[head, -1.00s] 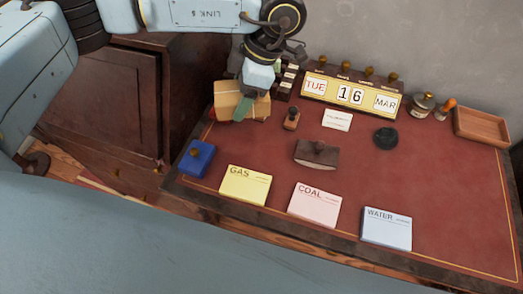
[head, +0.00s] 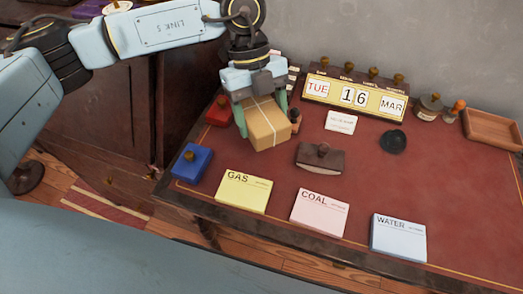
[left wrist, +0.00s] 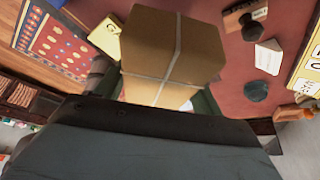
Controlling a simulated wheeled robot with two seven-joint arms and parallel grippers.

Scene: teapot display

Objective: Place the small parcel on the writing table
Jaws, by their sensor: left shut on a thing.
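The small parcel (head: 268,128) is a brown box tied with white string. My left gripper (head: 262,112) is shut on it, with green fingers on either side. In the head view the parcel is over the left part of the writing table (head: 420,180), which has a red top. I cannot tell whether the parcel touches the tabletop. The left wrist view shows the parcel (left wrist: 165,50) large in front of the gripper, hiding part of the table. My right gripper is not in view.
A blue box (head: 192,164) and a red item (head: 219,110) lie left of the parcel. A blotter (head: 320,157), stamp (head: 295,118) and black round item (head: 393,141) lie to its right. Gas (head: 243,191), coal (head: 319,211) and water (head: 398,237) pads line the front. A calendar (head: 355,96) stands behind.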

